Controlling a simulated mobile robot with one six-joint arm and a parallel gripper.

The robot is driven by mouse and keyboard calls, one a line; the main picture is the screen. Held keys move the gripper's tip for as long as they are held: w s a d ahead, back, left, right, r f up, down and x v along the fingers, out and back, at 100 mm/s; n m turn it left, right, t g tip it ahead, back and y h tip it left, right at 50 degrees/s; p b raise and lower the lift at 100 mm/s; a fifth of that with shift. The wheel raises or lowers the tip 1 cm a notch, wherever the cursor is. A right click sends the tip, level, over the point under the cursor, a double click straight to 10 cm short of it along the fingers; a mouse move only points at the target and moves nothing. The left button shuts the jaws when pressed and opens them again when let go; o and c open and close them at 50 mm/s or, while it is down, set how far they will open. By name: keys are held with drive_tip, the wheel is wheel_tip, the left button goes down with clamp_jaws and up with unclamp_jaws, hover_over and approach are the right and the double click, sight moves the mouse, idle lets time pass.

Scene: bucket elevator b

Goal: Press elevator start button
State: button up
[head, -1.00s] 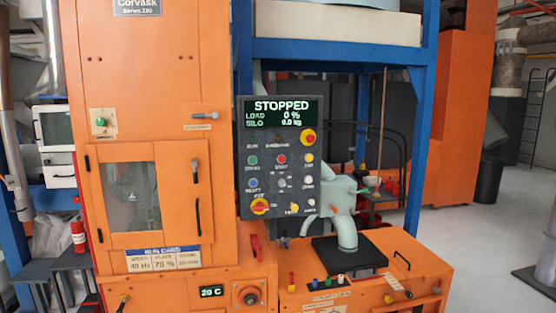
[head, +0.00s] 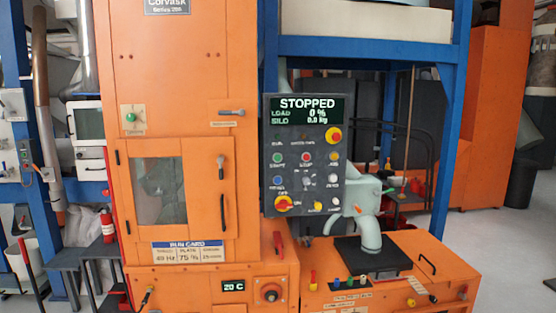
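The dark control panel (head: 297,194) faces me in the middle of the head view. Its screen (head: 308,110) reads STOPPED, load 0 % and silo 0.0 kg. A green button (head: 277,157) sits at the panel's left, with a blurred label below that looks like START. A red button (head: 306,157) is just right of it. A blue button (head: 277,182) is below the green one. My gripper is not in view, and nothing touches the panel.
A tall orange cabinet (head: 182,90) with a windowed door stands left of the panel. A low orange bench (head: 400,270) with a black plate and a pale green curved pipe (head: 369,235) is at the lower right. Grey floor (head: 500,245) is clear at the far right.

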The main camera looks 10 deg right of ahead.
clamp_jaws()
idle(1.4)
